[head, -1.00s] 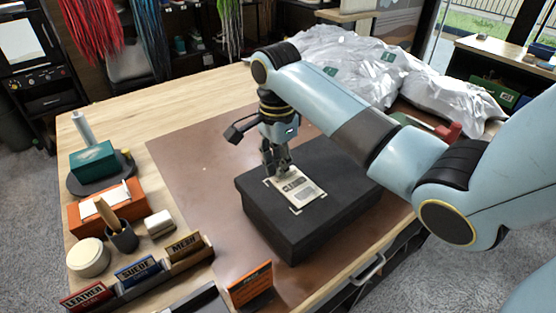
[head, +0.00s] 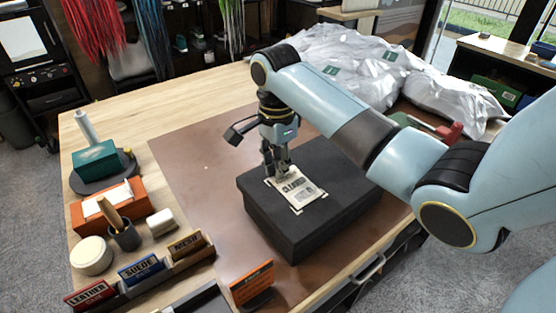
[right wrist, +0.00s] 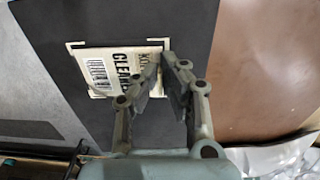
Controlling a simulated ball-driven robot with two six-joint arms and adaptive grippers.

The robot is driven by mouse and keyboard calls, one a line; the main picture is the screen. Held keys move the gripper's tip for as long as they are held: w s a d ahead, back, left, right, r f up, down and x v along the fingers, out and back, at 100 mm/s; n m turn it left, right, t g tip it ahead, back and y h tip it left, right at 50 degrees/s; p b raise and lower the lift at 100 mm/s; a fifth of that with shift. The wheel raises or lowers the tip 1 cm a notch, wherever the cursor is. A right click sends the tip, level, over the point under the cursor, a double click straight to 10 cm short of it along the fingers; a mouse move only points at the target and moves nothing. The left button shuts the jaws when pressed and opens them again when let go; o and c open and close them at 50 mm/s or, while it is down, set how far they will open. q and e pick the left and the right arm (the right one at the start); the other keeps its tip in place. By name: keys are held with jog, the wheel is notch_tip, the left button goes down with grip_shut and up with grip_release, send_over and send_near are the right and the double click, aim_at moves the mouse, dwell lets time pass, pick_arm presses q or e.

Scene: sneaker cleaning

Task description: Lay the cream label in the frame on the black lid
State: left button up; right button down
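The cream label (head: 298,190) with dark print lies on or just above the black lid (head: 268,190), within the pale corner marks of the frame (head: 296,212). In the right wrist view the label (right wrist: 112,72) sits slightly askew between the frame's corner marks, its right edge at my fingertips. My right gripper (head: 276,174) points down at the label's far end. In the right wrist view its fingertips (right wrist: 166,57) come together on that edge and look shut on it. Whether the label lies fully flat is hard to tell. My left gripper is not in view.
The black box stands on a brown mat (head: 200,165). To the left are an orange box (head: 108,208), a teal box (head: 95,160), a brush cup (head: 124,236) and labelled blocks (head: 140,268). An orange card (head: 251,283) stands in front. Silvery bags (head: 345,60) lie behind.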

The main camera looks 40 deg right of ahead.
jog(key=c, duration=1.4)
grip_release()
jog(key=shift+c, duration=0.2)
jog(key=shift+o, duration=0.2)
notch_tip(320, 180, up, 8)
jog(key=shift+f, duration=0.25)
jog(key=shift+f, duration=0.1)
